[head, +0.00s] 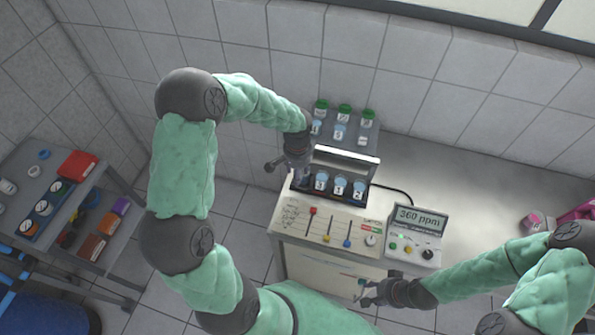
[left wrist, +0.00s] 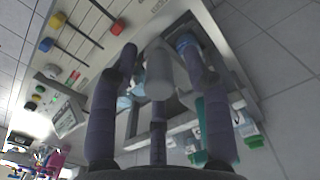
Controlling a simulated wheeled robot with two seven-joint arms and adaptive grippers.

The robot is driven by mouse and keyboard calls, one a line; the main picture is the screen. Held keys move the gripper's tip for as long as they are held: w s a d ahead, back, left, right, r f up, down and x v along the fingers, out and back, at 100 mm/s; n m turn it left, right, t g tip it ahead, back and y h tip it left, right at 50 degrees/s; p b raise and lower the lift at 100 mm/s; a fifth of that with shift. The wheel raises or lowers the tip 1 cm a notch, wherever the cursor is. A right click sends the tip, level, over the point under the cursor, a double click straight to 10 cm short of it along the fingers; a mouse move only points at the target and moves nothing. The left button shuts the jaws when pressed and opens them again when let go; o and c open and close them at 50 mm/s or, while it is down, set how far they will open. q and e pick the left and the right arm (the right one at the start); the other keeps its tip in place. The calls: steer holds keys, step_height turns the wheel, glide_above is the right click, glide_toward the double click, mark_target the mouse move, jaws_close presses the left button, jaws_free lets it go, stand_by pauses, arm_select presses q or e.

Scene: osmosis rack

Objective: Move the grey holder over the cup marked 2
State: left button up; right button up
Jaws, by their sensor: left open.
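Cups with blue contents stand in a row in a dark rack (head: 345,203) on the bench unit. The right-hand cup (head: 358,189) appears marked 2; the left one (head: 321,181) appears marked 3, and the middle label is hard to read. My left gripper (head: 299,165) is beside the left end of this row. In the left wrist view its fingers (left wrist: 157,62) are open around a light grey cylindrical piece (left wrist: 158,75), apparently the grey holder; contact cannot be told. A blue-topped cup (left wrist: 187,41) shows behind a finger. My right gripper (head: 365,292) looks open and empty in front of the unit.
A light bar (head: 347,153) stands behind the cups. Green-capped containers (head: 344,111) stand further back near the wall. Coloured sliders (head: 329,238) and a 360 ppm meter (head: 420,219) are in front. A shelf trolley (head: 107,204) stands at left.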

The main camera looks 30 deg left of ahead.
arm_select(q)
jaws_close()
steer(key=w+d+b, duration=0.2)
steer(key=d, duration=0.8)
steer(key=w+d+b, duration=0.2)
steer(key=w+d, duration=0.1)
steer(key=d, duration=0.7)
steer(key=shift+d, duration=0.35)
steer(key=shift+r, duration=0.1)
steer(key=shift+c, duration=0.7)
jaws_free()
steer(key=shift+o, duration=0.7)
steer(key=shift+d, duration=0.2)
